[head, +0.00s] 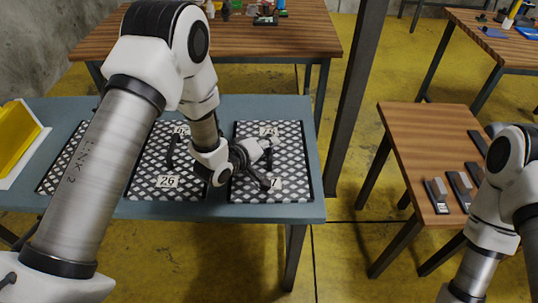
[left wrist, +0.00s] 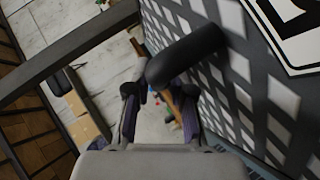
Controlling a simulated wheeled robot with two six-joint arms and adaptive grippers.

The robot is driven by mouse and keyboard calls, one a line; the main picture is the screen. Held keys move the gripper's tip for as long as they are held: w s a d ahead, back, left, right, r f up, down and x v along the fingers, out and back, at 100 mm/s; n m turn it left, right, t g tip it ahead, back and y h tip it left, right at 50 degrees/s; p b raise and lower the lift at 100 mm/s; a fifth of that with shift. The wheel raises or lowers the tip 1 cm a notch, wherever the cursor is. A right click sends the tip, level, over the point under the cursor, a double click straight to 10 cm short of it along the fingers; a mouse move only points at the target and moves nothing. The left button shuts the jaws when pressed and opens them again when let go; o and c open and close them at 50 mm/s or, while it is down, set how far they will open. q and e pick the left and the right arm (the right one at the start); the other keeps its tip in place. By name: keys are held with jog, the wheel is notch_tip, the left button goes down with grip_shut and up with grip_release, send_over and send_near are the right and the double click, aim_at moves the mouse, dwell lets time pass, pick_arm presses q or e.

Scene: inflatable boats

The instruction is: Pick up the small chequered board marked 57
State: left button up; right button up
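A chequered board (head: 298,160) with a dark frame lies at the right end of the blue-grey table. One of its white labels (head: 276,183) shows a 7; my gripper hides the rest. My left gripper (head: 268,165) is over this board, fingers spread. In the left wrist view the fingers (left wrist: 160,115) stand apart, and a black rounded handle (left wrist: 190,52) crosses by their tips beside the chequered surface (left wrist: 243,98). I cannot tell whether the fingers touch the handle. My right gripper is out of view.
A chequered board marked 26 (head: 145,182) lies beside it, and another (head: 57,172) further left. A yellow item in a white tray (head: 22,150) is at the table's left end. A dark post (head: 354,100) stands just right of the blue-grey table (head: 225,208).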

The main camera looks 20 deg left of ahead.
pick_arm(q)
jog(key=shift+s+r, duration=0.1)
jog(key=shift+s, duration=0.05)
grip_shut()
jog(key=shift+r, duration=0.15)
